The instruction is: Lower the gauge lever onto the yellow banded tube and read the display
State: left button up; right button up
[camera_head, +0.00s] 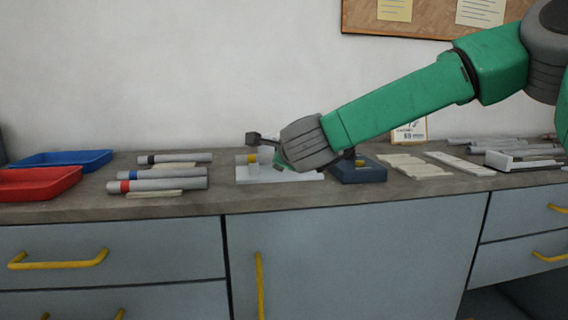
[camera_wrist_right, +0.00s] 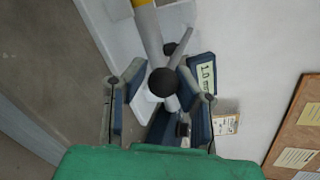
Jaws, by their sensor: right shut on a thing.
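The yellow banded tube (camera_wrist_right: 148,30) runs up between the fingers in the wrist view; its yellow band is at the top edge. In the head view its yellow end (camera_head: 251,158) shows above the pale jig plate (camera_head: 246,176). My right gripper (camera_wrist_right: 160,105) is shut on the gauge lever (camera_wrist_right: 180,46), near its black ball knob (camera_wrist_right: 163,82). The arm largely hides this grip in the head view. The display (camera_wrist_right: 207,76) appears to read 1.0 mm, turned sideways. The blue gauge base (camera_head: 358,172) stands right of the plate. My left gripper is out of view.
Grey tubes with coloured bands (camera_head: 165,184) lie left of the jig, beyond them a red tray (camera_head: 40,180) and a blue tray (camera_head: 65,158). Pale strips (camera_head: 412,165) and more tubes lie to the right. The wall is close behind the bench.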

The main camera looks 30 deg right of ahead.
jog(key=o, duration=0.4)
notch_tip(320, 180, down, 2)
jog(key=shift+s+f, duration=0.1)
jog(key=shift+s, duration=0.05)
jog(key=shift+o, duration=0.5)
jog(key=shift+f, duration=0.1)
jog(key=shift+o, duration=1.3)
jog(key=shift+w+d, duration=0.1)
jog(key=shift+w, duration=0.1)
jog(key=shift+s, duration=0.1)
jog(key=v, duration=1.1)
jog(key=shift+s+d+r, duration=0.15)
jog(key=shift+r, duration=0.25)
